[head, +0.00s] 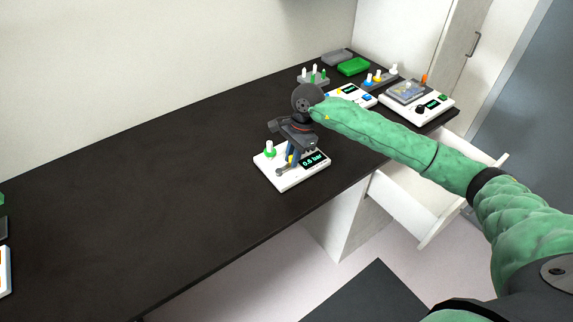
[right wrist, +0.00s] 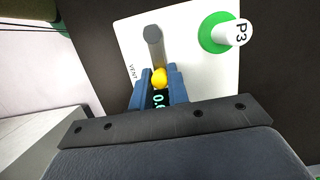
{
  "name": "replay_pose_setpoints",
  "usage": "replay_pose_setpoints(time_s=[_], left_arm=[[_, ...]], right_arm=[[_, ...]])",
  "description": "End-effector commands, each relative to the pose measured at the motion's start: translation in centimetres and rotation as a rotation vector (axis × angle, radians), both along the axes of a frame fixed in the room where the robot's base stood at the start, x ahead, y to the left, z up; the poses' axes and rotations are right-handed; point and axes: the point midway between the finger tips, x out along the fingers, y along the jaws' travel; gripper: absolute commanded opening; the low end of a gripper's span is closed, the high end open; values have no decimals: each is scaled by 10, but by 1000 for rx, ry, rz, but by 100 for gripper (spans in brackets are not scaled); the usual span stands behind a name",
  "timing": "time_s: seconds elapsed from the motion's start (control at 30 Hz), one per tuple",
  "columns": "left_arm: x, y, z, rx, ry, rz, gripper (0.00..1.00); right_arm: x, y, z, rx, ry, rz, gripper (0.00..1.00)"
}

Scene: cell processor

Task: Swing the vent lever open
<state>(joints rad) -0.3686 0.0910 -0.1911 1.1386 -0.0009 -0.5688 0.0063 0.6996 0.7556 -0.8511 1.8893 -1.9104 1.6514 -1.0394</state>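The vent lever (right wrist: 153,45) is a grey bar with a yellow ball (right wrist: 160,78) at its end, on a white panel (right wrist: 195,75) marked VENT. In the head view the lever (head: 281,172) lies along the panel's front left part, beside a lit display (head: 314,161) that seems to read 0.6 bar. My right gripper (right wrist: 160,84) has its blue fingers close together, one on each side of the yellow ball, seemingly touching it. In the head view my right gripper (head: 293,156) is above the panel and hides part of it. My left gripper is not in view.
More devices and a green box (head: 353,66) stand at the counter's far end. An open white drawer (head: 410,205) juts out below.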

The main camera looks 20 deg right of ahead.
Motion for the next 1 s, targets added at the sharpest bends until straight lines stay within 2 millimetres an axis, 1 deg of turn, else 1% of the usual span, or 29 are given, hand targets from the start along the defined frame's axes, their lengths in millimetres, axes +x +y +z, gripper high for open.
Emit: replay_pose_setpoints(time_s=[0.17, 0.27, 0.43, 0.6, 1.0], left_arm=[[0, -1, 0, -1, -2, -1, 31], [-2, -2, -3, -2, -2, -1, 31], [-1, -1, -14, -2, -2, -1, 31], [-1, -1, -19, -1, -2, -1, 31], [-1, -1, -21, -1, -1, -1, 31]], right_arm=[[0, 0, 0, 0, 0, -1, 0], [-2, 0, -2, -1, -1, -28, 0], [-9, -2, -3, 0, -1, -168, 0], [-15, -2, -2, 0, 1, -277, 0], [-17, -2, -2, 0, 1, -320, 0]])
